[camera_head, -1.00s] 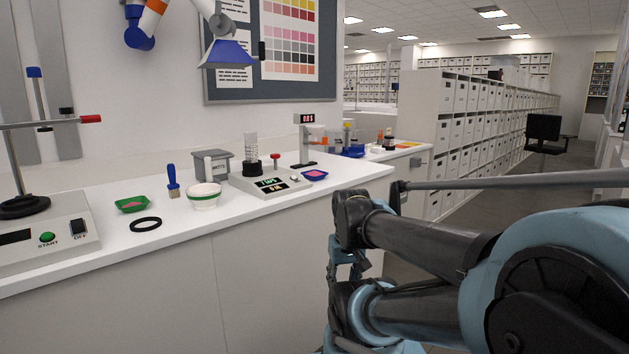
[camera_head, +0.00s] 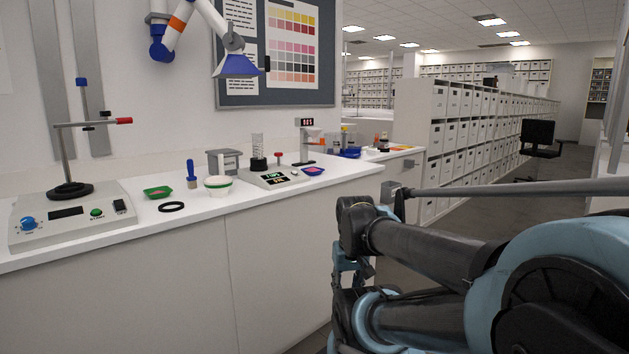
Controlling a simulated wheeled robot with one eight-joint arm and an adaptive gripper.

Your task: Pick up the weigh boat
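Two small shallow dishes that look like weigh boats stand on the white counter. A green weigh boat (camera_head: 157,192) with something pink in it is at the left, behind a black ring. A blue weigh boat (camera_head: 313,171), also with something pink in it, is near the right end, beside the balance. Which one the task means I cannot tell. My arm is folded at the lower right. What seems to be my gripper (camera_head: 350,272) hangs partly hidden below the dark joint, away from the counter and apart from both boats; its fingers are not clear.
The black ring (camera_head: 171,207) lies in front. A stirrer stand (camera_head: 68,215) is at far left.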

